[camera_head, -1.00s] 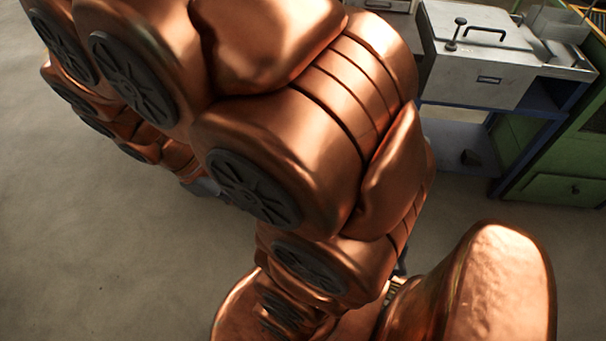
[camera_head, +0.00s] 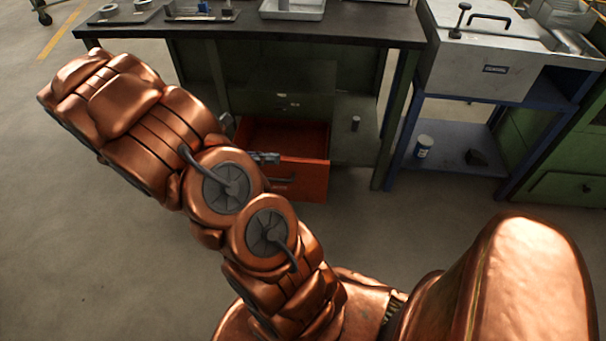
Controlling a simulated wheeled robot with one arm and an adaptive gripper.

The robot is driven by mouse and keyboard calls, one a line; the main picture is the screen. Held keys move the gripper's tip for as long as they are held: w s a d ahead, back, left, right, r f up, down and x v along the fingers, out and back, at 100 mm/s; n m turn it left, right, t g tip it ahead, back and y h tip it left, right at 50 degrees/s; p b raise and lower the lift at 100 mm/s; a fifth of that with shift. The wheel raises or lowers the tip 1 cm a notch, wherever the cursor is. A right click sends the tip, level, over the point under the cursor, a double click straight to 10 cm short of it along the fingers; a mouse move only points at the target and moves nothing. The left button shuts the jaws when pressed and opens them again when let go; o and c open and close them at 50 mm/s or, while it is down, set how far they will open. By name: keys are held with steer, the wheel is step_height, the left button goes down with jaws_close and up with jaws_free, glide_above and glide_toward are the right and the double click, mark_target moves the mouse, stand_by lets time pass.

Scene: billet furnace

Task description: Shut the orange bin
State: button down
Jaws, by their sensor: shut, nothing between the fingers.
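The orange bin (camera_head: 302,179) is a drawer low in the dark green workbench. It is pulled out, with its red-orange front facing me and part of its inside showing. My copper arm covers its left side.
The workbench (camera_head: 352,28) has trays and fixtures on its dark top. A blue stand (camera_head: 455,108) to the right carries a grey metal box (camera_head: 480,60); a small can (camera_head: 423,146) sits on its lower shelf. The floor before the bench is clear.

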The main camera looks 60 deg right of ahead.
steer(key=w+d+f+n+h+b, duration=0.2)
steer(key=d+f+n, duration=0.15)
steer(key=f, duration=0.25)
steer(key=w+d+f+n+h+b, duration=0.1)
steer(key=d+f+n+h+b, duration=0.1)
steer(key=d+f+n, duration=0.3)
steer(key=n+t+h+b, duration=0.3)
steer(key=n+b, duration=0.3)
steer(key=n, duration=0.2)
glide_toward(311, 164)
steer(key=s+d, duration=0.2)
steer(key=s, duration=0.2)
steer(key=d, duration=0.1)
steer(key=w+d, duration=0.1)
steer(key=shift+d+r+b, duration=0.25)
steer(key=shift+b, duration=0.1)
steer(key=shift+w+d, duration=0.25)
steer(key=shift+d, duration=0.3)
